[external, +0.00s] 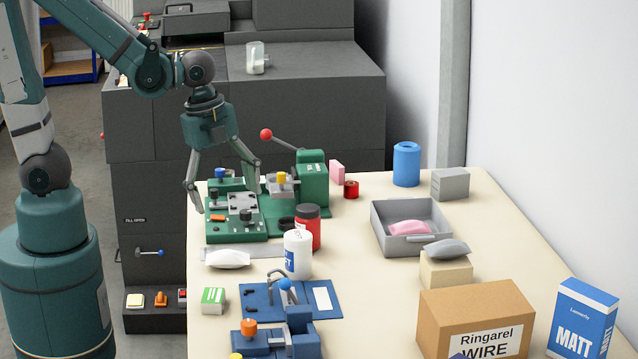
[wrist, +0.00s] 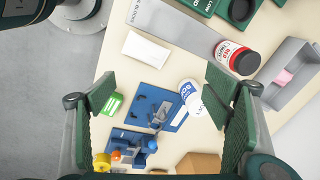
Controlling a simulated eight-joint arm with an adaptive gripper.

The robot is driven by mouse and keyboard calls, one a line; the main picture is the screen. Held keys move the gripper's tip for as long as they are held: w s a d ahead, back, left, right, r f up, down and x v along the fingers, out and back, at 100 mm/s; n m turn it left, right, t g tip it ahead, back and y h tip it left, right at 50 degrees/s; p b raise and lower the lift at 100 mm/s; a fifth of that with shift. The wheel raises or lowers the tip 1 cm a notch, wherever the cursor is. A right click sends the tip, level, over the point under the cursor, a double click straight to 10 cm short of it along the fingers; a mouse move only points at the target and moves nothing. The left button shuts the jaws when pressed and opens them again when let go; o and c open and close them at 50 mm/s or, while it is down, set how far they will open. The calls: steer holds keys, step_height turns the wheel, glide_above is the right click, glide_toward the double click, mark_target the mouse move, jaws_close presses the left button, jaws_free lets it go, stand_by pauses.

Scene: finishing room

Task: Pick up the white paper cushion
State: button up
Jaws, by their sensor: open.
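The white paper cushion (external: 227,259) lies flat on the cream table near its left edge, in front of the green fixture. In the wrist view it is a pale rectangular pillow (wrist: 146,49) beside a grey strip, ahead of the fingers. My gripper (external: 227,196) hangs above the table over the green fixture, fingers pointing down, spread wide and empty. It is above and behind the cushion, not touching it. In the wrist view the two green finger pads (wrist: 162,95) stand far apart, with the blue fixture showing between them.
Near the cushion are the green fixture (external: 254,215), a white bottle (external: 298,262), a red jar (external: 308,233), a small green box (external: 213,299) and the blue fixture (external: 262,302). A grey tray (external: 428,246) holds a pink cushion (external: 409,228). A cardboard box (external: 437,310) stands front right.

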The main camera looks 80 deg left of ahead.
mark_target(227, 255)
step_height(227, 255, down, 6)
steer(key=m, duration=0.2)
steer(key=m+g+b, duration=0.1)
steer(key=m, duration=0.1)
steer(key=shift+s+d+g, duration=0.1)
steer(key=shift+s+g, duration=0.05)
steer(key=shift+g, duration=0.15)
steer(key=shift+s+f+m, duration=0.2)
steer(key=shift+f+m, duration=0.5)
steer(key=shift+f, duration=0.05)
steer(key=shift+f, duration=0.15)
steer(key=shift+f+b, duration=0.45)
steer(key=shift+f, duration=0.7)
steer(key=shift+w+d+f+b, duration=0.1)
steer(key=shift+f+b, duration=0.3)
steer(key=shift+f, duration=0.9)
steer(key=shift+w+f+b, duration=0.1)
steer(key=shift+f+b, duration=0.25)
steer(key=shift+f, duration=0.95)
steer(key=shift+c, duration=0.6)
steer(key=c, duration=0.7)
